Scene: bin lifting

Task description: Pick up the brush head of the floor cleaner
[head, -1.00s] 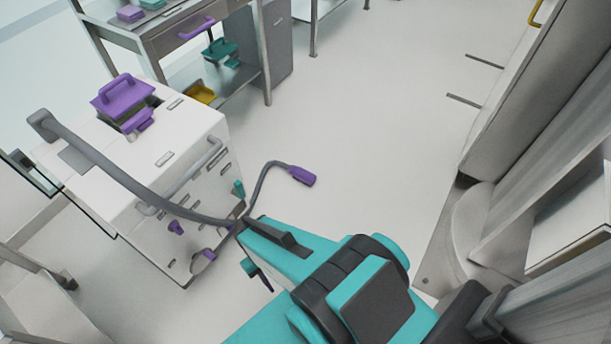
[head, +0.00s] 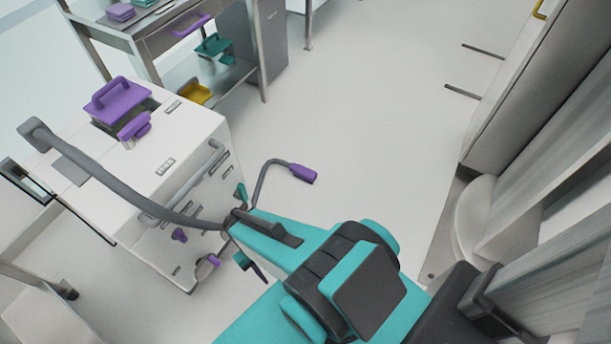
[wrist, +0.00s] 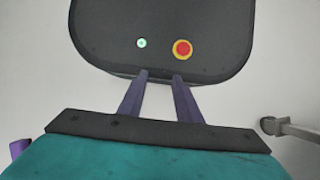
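A grey curved tube ends in a purple piece (head: 302,173), right of the white cart in the head view. It looks like the brush head, but I cannot tell for sure. Part of the tube is hidden behind my teal arm. My gripper (wrist: 160,75) shows in the wrist view with two dark purple fingers. Their tips are apart, with nothing between them. The purple piece is not clearly seen in the wrist view. A black rounded panel (wrist: 165,35) with a green light and a red-yellow button lies beyond the fingertips; what it belongs to is unclear.
The white cart (head: 180,165) stands at left with a purple lidded box (head: 117,100) on top and a thick grey hose (head: 120,185). A metal table (head: 165,50) stands behind it. Grey cabinets (head: 545,90) line the right. The middle floor is clear.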

